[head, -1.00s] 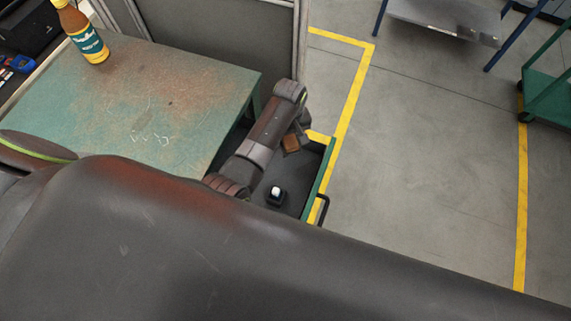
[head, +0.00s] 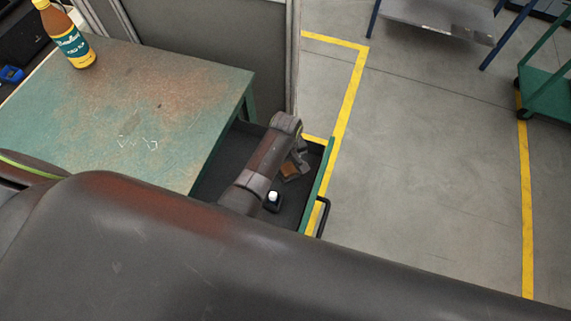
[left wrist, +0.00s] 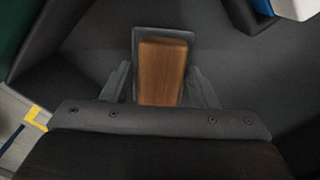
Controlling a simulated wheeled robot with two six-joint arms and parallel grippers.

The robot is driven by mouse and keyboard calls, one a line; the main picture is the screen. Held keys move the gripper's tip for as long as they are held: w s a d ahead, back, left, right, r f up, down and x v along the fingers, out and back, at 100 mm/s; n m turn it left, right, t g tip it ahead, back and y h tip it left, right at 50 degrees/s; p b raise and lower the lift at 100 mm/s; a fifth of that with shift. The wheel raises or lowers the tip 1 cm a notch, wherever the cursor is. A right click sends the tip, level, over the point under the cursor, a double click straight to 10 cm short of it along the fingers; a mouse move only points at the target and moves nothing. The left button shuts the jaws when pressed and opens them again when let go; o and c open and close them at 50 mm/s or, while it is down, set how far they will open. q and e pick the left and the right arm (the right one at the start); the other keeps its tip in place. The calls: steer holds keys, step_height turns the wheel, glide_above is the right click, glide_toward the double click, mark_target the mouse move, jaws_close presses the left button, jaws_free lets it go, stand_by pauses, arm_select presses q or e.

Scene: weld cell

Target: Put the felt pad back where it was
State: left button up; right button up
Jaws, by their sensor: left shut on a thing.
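The felt pad (head: 291,170) is a small block with a brown, wood-like top and a dark grey border. My left gripper (head: 297,163) reaches down into the open drawer (head: 317,188) and is shut on the pad. In the left wrist view the pad (left wrist: 161,72) sits between the two grey fingers (left wrist: 162,88), over a dark floor. I cannot tell whether its underside touches the drawer floor. The drawer has a green front and a dark inside. My right gripper is not in view.
A small dark item with a white top (head: 272,200) stands in the drawer, close to my left arm. A dark handle (head: 323,216) sticks out of the drawer front. A bottle (head: 70,40) stands on the worn green bench top (head: 130,95).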

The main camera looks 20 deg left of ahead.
arm_select(q)
steer(key=shift+f, duration=0.4)
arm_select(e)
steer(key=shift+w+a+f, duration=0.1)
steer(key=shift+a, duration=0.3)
arm_select(q)
steer(key=shift+f, duration=0.1)
steer(key=o, duration=1)
steer(key=shift+c, duration=0.2)
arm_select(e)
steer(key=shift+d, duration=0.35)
